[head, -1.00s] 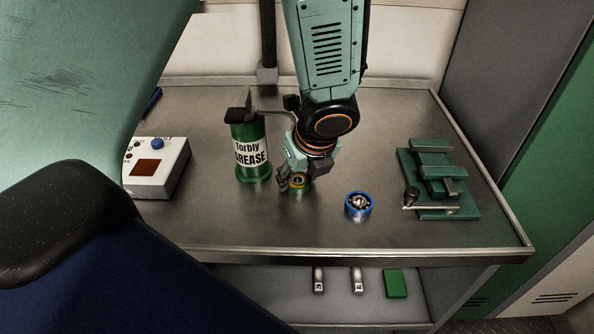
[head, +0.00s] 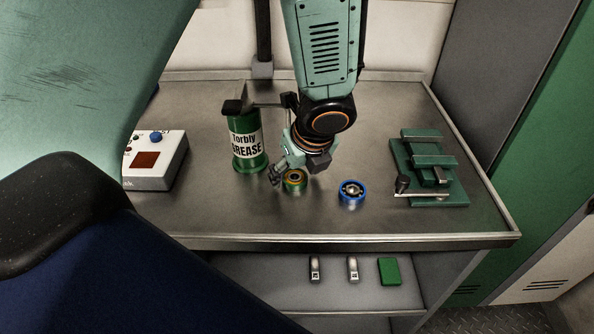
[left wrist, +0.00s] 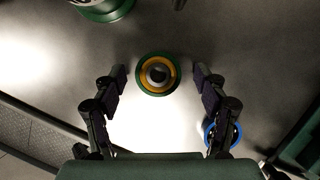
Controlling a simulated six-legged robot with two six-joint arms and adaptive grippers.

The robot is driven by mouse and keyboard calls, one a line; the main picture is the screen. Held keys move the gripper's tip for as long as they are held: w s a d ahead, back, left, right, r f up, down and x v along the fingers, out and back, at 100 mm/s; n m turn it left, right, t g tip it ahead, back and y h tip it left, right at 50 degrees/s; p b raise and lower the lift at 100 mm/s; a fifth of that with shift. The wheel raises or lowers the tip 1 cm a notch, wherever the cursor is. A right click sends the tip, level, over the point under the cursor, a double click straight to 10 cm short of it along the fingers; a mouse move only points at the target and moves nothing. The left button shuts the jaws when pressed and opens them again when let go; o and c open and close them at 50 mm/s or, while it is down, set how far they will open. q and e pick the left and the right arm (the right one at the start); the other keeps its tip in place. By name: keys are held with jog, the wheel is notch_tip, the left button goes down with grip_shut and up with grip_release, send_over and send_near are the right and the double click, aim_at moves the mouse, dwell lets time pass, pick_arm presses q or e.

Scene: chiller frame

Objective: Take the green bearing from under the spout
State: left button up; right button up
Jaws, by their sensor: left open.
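The green bearing (head: 295,181), with an orange ring inside, stands flat on the bench in front of the green grease can (head: 246,150). In the left wrist view the bearing (left wrist: 145,86) is between the finger ends, with a gap on each side. My left gripper (head: 297,168) is open over it, pointing down. Its fingers also show in the left wrist view (left wrist: 160,74). The spout (head: 268,105) reaches right from the can's top, behind the gripper. The bearing is forward of the spout, toward the bench's front edge. My right gripper is out of view.
A blue bearing (head: 352,192) stands close on the right of the gripper. A green vise-like fixture (head: 430,165) is further right, and a white control box (head: 155,160) is at left. The bench front (head: 370,225) is clear. A lower shelf holds small items.

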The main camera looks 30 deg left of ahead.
aim_at(296, 178)
pick_arm(q)
jog(key=shift+w+r, duration=0.1)
jog(key=shift+r, duration=0.35)
notch_tip(296, 178, up, 9)
jog(key=shift+r, duration=0.2)
dwell(0.6)
